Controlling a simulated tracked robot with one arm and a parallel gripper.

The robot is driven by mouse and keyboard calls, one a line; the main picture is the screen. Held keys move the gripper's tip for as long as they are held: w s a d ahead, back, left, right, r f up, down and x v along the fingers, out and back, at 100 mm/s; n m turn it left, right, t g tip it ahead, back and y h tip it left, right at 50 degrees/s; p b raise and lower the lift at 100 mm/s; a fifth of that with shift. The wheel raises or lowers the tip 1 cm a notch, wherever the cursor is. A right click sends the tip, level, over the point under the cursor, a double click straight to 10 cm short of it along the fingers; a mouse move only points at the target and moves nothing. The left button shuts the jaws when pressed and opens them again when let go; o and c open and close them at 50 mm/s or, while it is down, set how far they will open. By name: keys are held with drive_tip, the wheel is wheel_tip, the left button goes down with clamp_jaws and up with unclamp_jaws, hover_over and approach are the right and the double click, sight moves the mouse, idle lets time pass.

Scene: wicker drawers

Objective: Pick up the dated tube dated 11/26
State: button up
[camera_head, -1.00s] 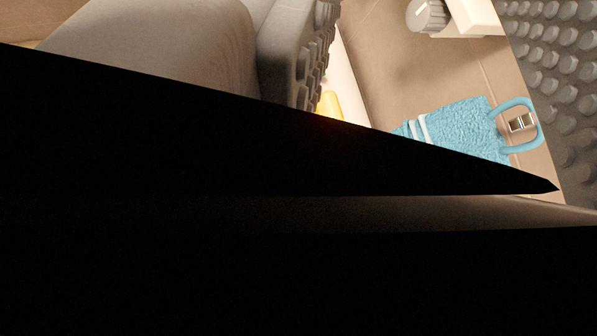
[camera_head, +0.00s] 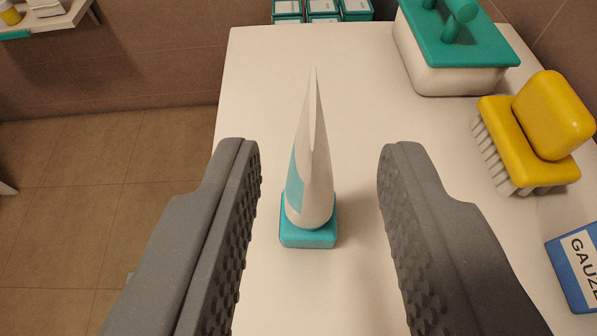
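A white and teal tube (camera_head: 315,180) stands upright on its teal cap (camera_head: 308,236) on a white surface (camera_head: 350,290). Its crimped end points up and away. No date can be read on it from here. My gripper (camera_head: 318,165) is open, with one grey, studded finger to the left of the tube and the other to the right. There is clear space between the tube and each finger, wider on the right. Neither finger touches it.
Teal boxes (camera_head: 322,10) stand at the back edge. A white container with a teal lid (camera_head: 458,40), a yellow brush (camera_head: 530,135) and a blue gauze box (camera_head: 578,262) line the right side. The surface's left edge drops to a tiled floor (camera_head: 100,190).

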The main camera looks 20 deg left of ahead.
sight(312, 100)
drive_tip(key=shift+x, duration=3.8)
drive_tip(key=shift+a, duration=0.15)
drive_tip(key=shift+s, duration=0.1)
clamp_jaws()
